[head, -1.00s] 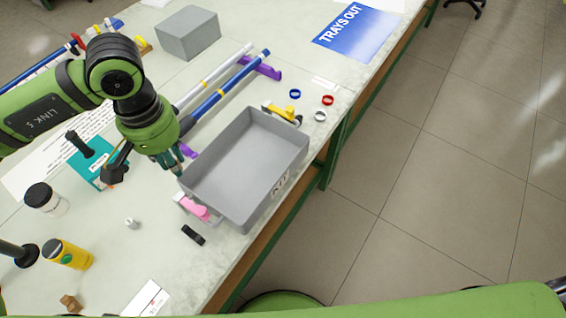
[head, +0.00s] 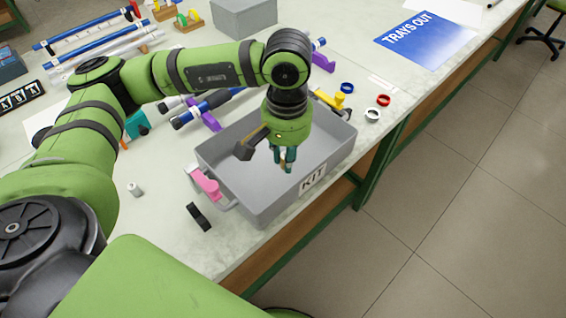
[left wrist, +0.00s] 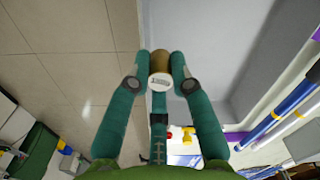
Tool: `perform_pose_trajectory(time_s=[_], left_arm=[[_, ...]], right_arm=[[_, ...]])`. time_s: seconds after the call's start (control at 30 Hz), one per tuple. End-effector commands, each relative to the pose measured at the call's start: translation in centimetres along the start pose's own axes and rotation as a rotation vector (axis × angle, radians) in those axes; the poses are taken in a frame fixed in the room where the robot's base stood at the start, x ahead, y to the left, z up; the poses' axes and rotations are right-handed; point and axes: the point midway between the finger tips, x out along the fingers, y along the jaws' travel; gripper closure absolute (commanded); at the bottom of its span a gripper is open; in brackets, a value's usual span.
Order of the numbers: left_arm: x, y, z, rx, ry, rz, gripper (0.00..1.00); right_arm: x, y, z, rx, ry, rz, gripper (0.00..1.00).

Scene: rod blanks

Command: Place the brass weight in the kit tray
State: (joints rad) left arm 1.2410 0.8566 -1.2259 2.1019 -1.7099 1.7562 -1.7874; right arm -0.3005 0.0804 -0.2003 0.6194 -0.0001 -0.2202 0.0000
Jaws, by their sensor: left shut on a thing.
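The grey kit tray (head: 262,207), with a KIT label on its front wall, stands at the table's front edge in the head view. It also shows in the left wrist view (left wrist: 205,30). My left gripper (head: 285,160) points down over the tray, towards its front wall. It is shut on the brass weight (left wrist: 160,62), a small cylinder with a pale marked end, held between the fingertips. In the head view only a little of the weight (head: 286,168) shows. I cannot tell how high it is above the tray floor. My right gripper is not in view.
A pink clamp (head: 207,184) and a black piece (head: 198,217) lie left of the tray. A yellow clamp (head: 330,99) and blue, red and white rings (head: 384,100) are behind and right. Blue rods (head: 202,108) lie behind. Inside, the tray looks empty.

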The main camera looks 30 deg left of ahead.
Motion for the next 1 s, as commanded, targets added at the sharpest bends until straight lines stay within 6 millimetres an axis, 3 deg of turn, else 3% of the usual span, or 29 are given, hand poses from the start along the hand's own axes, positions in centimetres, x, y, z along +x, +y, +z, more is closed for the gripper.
perform_pose_trajectory(time_s=[0.03,0.2,1.0], left_arm=[[1.4,0.3,-0.4,-0.080,0.001,0.002,1.00],[2.1,1.2,-1.7,-0.463,-0.001,0.002,1.00],[0.9,4.6,-6.3,-2.388,-0.007,0.001,1.00]], right_arm=[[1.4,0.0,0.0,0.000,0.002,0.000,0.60],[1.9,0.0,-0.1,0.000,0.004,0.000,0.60],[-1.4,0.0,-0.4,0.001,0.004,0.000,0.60]])
